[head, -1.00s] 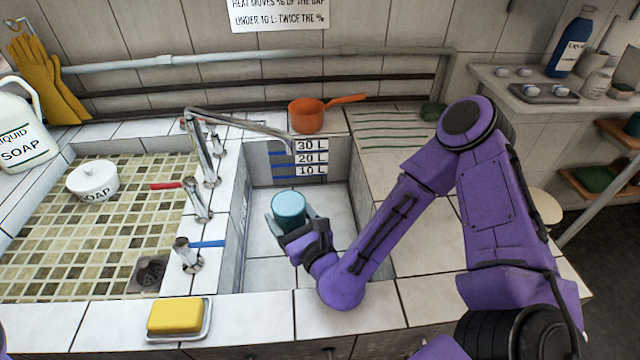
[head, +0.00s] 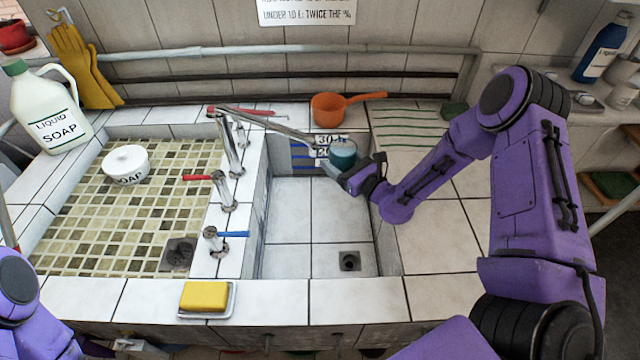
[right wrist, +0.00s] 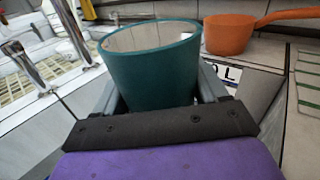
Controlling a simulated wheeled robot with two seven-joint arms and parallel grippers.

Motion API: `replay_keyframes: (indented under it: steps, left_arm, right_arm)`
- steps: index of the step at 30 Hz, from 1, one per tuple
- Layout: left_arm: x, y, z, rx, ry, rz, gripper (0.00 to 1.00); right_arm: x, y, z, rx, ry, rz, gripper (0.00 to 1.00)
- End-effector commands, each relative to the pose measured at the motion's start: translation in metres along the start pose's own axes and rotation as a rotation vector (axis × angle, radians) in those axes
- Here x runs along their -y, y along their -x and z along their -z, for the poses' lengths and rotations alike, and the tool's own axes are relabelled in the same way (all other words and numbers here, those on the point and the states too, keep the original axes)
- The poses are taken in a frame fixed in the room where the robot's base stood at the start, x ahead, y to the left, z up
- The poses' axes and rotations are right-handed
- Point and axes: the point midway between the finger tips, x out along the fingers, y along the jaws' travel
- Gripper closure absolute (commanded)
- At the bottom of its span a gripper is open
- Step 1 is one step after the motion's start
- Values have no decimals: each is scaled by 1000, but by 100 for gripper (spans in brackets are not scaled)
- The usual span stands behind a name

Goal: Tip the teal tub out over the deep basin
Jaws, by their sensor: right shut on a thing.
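The teal tub (head: 343,154) is held upright by my right gripper (head: 350,172) over the far right part of the deep basin (head: 310,215), in front of the level labels. In the right wrist view the tub (right wrist: 155,68) sits between the fingers (right wrist: 160,95), which are shut on it. The part of its inside that shows is pale; its bottom is hidden. My left arm shows at the lower left of the head view, but its gripper is out of view.
A faucet spout (head: 265,124) reaches over the basin close to the tub. An orange pan (head: 328,110) stands on the back ledge. Yellow soap (head: 205,296) lies on the front ledge. The shallow basin (head: 130,215) holds a soap pot (head: 126,164). The deep basin's floor is clear around its drain (head: 349,261).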

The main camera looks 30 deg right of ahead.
Motion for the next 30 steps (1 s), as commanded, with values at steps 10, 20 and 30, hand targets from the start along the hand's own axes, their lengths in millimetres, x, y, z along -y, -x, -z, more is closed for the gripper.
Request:
replay_keyframes:
  steps: [10, 20, 30]
  left_arm:
    - [1, 14, 6, 0, 0, 0, 100]
    - [1, 16, 6, 0, 0, 0, 100]
    - [1, 16, 7, 0, 0, 0, 100]
  right_arm:
    - [50, -10, 4, 15, -6, -287, 63]
    - [61, -9, 8, 20, -12, -360, 63]
    - [61, -8, 8, 18, -11, -359, 63]
